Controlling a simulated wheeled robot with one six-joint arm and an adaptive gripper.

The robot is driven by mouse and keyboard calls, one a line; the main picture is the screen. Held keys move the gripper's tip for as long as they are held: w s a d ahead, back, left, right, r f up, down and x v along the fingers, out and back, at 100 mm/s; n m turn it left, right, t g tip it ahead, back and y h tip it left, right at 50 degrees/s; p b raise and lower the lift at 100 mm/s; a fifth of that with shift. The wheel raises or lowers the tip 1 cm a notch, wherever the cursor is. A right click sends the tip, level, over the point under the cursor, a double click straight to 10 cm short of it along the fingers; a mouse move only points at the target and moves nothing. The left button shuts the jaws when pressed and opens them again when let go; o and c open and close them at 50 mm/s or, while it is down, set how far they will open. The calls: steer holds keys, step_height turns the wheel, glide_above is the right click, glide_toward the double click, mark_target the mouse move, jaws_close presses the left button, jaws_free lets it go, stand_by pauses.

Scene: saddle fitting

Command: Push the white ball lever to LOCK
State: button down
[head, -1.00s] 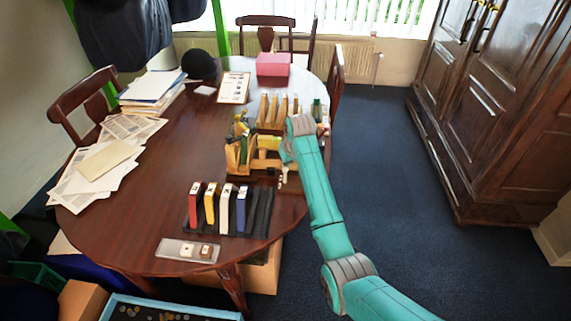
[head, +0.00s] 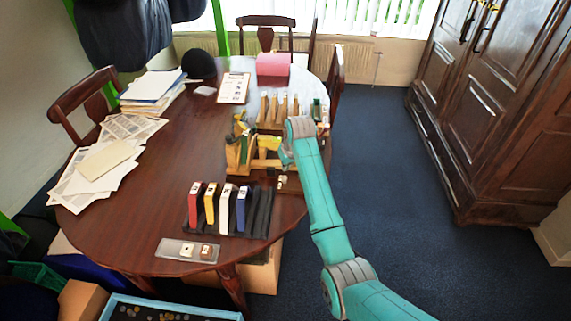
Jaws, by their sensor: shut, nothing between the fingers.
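The wooden saddle fixture (head: 240,155) stands on the right side of the oval table, with yellow (head: 268,143) and green parts on it. A small pale spot (head: 283,178) shows at its right front; it may be the white ball lever, but it is too small to tell, and no LOCK mark can be read. My gripper (head: 285,160) is at the right end of the fixture, close to that spot. It is shut and holds nothing. My wrist and arm cover part of the fixture, and I cannot tell whether the gripper touches the lever.
A black rack (head: 258,212) with red, yellow, white and blue blocks stands in front of the fixture. A wooden rack (head: 270,122) with upright pieces stands behind it. A clear tray (head: 187,250) lies near the front edge.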

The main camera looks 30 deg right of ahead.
steer(key=shift+w+d, duration=0.15)
steer(key=shift+w, duration=0.05)
steer(key=shift+r, duration=0.25)
step_height(320, 180, up, 7)
steer(key=shift+f, duration=0.2)
stand_by(0.5)
stand_by(0.4)
